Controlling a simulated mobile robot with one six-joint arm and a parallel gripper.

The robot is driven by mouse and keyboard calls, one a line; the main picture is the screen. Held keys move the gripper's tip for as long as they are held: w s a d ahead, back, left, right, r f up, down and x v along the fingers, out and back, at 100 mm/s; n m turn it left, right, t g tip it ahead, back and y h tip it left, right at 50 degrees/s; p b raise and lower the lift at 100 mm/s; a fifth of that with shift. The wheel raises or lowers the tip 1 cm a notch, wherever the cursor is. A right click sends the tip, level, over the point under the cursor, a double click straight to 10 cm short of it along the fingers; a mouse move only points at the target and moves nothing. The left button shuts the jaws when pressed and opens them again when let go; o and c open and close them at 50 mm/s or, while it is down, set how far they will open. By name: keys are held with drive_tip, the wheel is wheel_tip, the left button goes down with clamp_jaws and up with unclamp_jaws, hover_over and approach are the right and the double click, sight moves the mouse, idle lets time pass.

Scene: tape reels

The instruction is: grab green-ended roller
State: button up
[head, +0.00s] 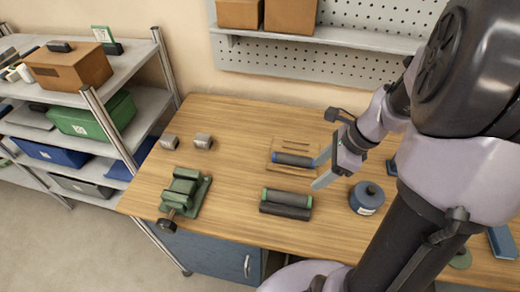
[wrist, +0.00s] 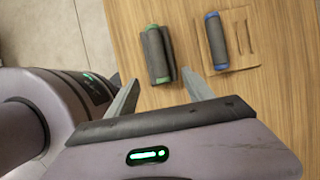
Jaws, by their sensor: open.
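The green-ended roller (head: 288,198) is a dark cylinder with green ends, lying on the wooden table. A dark long piece (head: 285,211) lies along its near side; I cannot tell whether it is a cradle or another part. The roller also shows in the wrist view (wrist: 156,54), just beyond the fingertips. My gripper (head: 316,174) is open and empty, above and to the right of the roller in the head view. In the wrist view its fingers (wrist: 163,90) point toward the roller, apart from it. A blue-ended roller (head: 294,160) lies on a light wooden board (head: 296,142) behind.
A green vise-like fixture (head: 184,194) and two small metal blocks (head: 203,141) stand on the left. A blue round weight-like object (head: 366,197) is to the right. The table (head: 240,165) is clear between the fixture and rollers. A pegboard (head: 300,62) is behind.

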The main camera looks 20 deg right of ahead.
drive_tip(key=b, duration=0.4)
approach(289, 196)
drive_tip(key=f, duration=0.4)
drive_tip(key=shift+w+f, duration=0.15)
drive_tip(key=shift+w, duration=0.2)
drive_tip(key=b+x, duration=0.1)
drive_tip(key=x, duration=0.2)
drive_tip(key=a+b+x, duration=0.1)
drive_tip(key=b+x, duration=0.1)
drive_tip(key=x, duration=0.1)
drive_tip(key=shift+w+a, duration=0.1)
drive_tip(key=shift+w, duration=0.05)
drive_tip(key=shift+r, duration=0.25)
drive_tip(key=shift+c, duration=0.7)
clamp_jaws()
